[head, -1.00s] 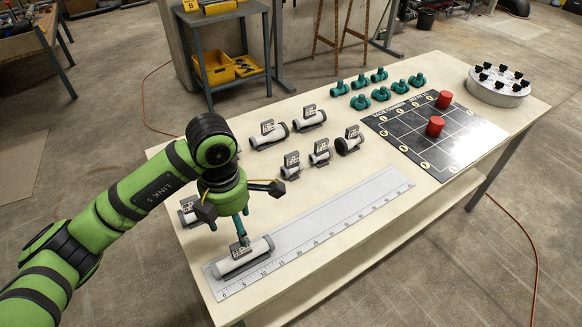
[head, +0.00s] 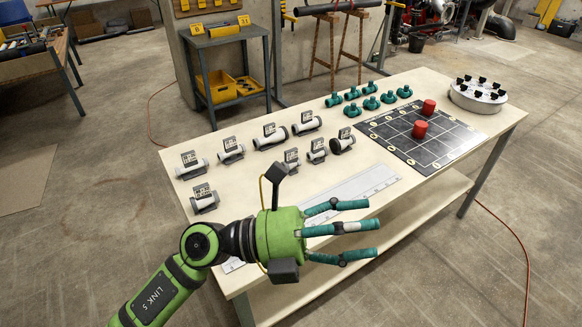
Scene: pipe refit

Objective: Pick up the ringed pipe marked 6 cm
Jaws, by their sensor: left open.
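Several white pipes with tags stand on the table; the tag writing is too small to read, so I cannot tell which is marked 6 cm. Dark rings show on a pipe in the back row (head: 268,143), on the pipe at that row's right end (head: 305,127) and on a short pipe (head: 341,145). My left gripper (head: 345,229) is open, its three teal fingers spread and pointing right, with nothing between them. It is over the ruler side of the table, apart from the tagged pipes. My right gripper is not in view.
A grey ruler (head: 372,184) lies along the front, partly hidden by my gripper. A black grid board (head: 440,140) bears two red cylinders (head: 420,129). Teal fittings (head: 371,103) and a round white holder (head: 478,97) stand at the back. A pale strip of table behind the ruler is clear.

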